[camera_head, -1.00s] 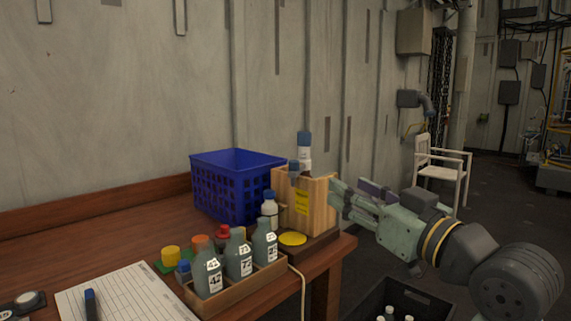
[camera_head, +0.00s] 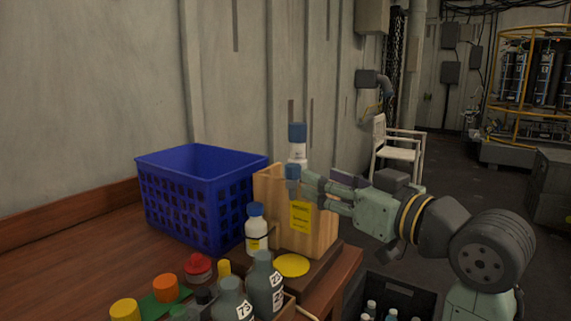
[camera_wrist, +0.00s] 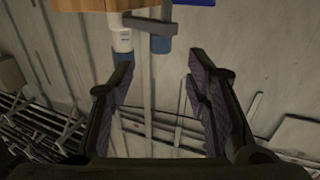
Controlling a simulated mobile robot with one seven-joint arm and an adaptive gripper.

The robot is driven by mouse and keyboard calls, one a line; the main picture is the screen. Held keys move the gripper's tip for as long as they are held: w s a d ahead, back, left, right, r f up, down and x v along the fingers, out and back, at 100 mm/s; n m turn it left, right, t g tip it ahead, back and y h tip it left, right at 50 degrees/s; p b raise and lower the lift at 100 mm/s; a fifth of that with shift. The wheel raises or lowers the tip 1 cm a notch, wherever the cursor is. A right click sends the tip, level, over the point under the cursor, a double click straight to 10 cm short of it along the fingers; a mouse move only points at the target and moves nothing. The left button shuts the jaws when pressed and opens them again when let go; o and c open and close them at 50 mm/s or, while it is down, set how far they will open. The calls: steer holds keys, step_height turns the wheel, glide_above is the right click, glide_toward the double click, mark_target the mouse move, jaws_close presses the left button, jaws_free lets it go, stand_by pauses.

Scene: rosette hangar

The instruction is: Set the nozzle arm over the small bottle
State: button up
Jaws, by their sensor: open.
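A wooden dispenser box (camera_head: 318,232) with a yellow label stands at the table's right end. A white bottle with a blue cap (camera_head: 298,134) rises from its top. The grey nozzle arm with its blue end (camera_head: 292,172) is at the box's upper front; the arm (camera_wrist: 147,23) and blue end (camera_wrist: 160,44) also show in the wrist view. A small white bottle with a blue cap (camera_head: 256,236) stands left of the box. A round yellow pad (camera_head: 291,265) lies in front. My gripper (camera_head: 308,186) is open and empty, its fingertips (camera_wrist: 158,72) close to the blue end; contact cannot be told.
A blue crate (camera_head: 190,205) stands behind the small bottle. Grey numbered bottles (camera_head: 264,285), a red cap (camera_head: 197,266) and yellow and orange pieces crowd the front. A dark crate with bottles (camera_head: 400,302) is below the table's right edge.

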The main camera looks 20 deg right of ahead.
mark_target(299, 169)
steer(key=p+x, duration=0.1)
steer(key=x, duration=0.8)
steer(key=shift+w+a+p, duration=0.1)
steer(key=shift+w+p, duration=0.1)
steer(key=shift+p, duration=0.2)
steer(key=c, duration=0.7)
jaws_close()
